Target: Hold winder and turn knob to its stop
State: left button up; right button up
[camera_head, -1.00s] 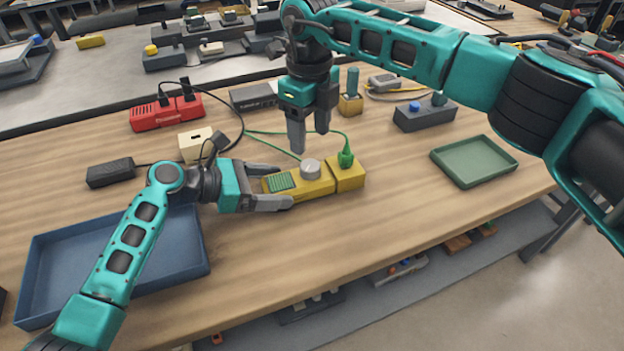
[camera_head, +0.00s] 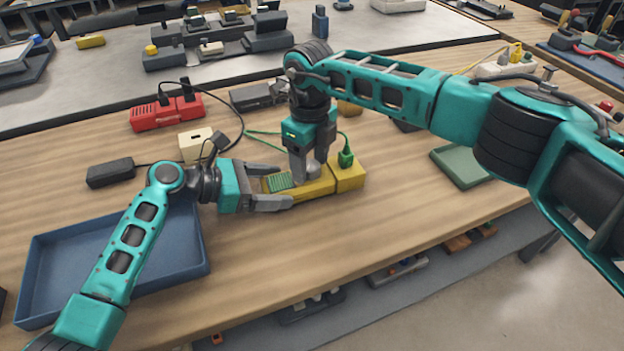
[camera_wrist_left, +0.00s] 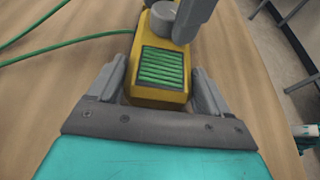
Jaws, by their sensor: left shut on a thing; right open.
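The yellow winder (camera_head: 316,187) lies on the wooden table, with green cord wound at its left end. That wound cord (camera_wrist_left: 162,67) fills a window in the left wrist view. My left gripper (camera_head: 272,190) is shut on the winder's left end, one finger on each side. The round grey knob (camera_head: 312,170) stands on top of the winder, partly hidden by my right gripper. My right gripper (camera_head: 308,172) is open and points down, its fingers at the knob. I cannot tell whether they touch it.
A blue tray (camera_head: 60,270) is at the left front and a green tray (camera_head: 455,168) at the right. A red power strip (camera_head: 165,112), a beige block (camera_head: 195,146) and a black box (camera_head: 110,172) stand behind.

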jog(key=n, duration=0.5)
jog(key=shift+c, duration=0.3)
jog(key=c, duration=0.7)
jog(key=shift+o, duration=0.2)
jog(key=m, duration=1)
jog(key=o, duration=0.7)
